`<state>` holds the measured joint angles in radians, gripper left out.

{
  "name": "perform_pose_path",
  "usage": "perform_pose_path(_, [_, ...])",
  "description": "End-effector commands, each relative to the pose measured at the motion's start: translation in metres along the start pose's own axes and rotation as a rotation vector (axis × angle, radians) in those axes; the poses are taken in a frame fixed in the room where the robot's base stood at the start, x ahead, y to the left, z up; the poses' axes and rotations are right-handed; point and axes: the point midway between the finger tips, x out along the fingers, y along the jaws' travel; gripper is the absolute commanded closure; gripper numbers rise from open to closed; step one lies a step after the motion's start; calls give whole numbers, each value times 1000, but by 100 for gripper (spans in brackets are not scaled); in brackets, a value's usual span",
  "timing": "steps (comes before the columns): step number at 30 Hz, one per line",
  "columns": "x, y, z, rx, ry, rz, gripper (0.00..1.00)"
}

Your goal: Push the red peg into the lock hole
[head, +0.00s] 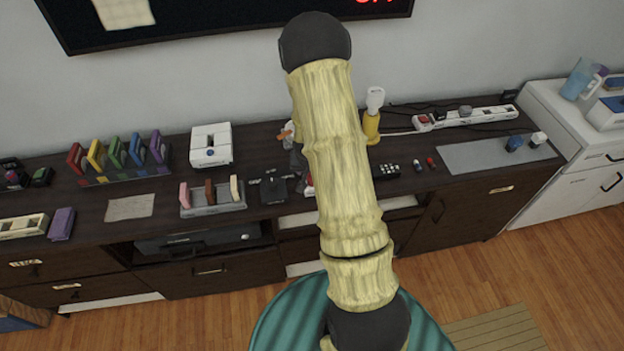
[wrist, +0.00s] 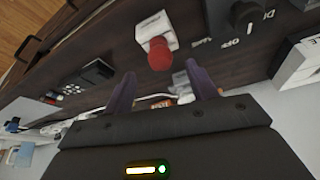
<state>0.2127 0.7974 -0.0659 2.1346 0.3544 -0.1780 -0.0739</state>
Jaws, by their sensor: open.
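The red peg (wrist: 159,53) shows in the wrist view as a rounded red end at the lower side of a white block (wrist: 156,27) on the dark cabinet top. The lock hole itself cannot be made out. My gripper (wrist: 160,72) is open, with two purple fingers apart and nothing seen between them. The red peg lies just beyond the fingertips, roughly midway between them; I see no contact. In the head view a bit of red and white (head: 309,186) shows at the arm's left edge, and my arm hides the gripper and most of that spot.
A black switch device (wrist: 245,15) stands right of the block in the wrist view. In the head view a grey rack (head: 213,211) with several pegs stands left of the arm, near a black device (head: 273,188). A yellow bottle (head: 371,127) stands behind right.

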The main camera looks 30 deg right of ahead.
Motion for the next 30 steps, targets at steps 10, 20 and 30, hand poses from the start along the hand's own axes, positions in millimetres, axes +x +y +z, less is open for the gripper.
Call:
perform_pose_path(10, [38,0,5,3,-2,1,43])
perform_pose_path(20, [48,-2,5,0,1,0,43])
perform_pose_path(30, [48,-2,5,-1,0,0,43])
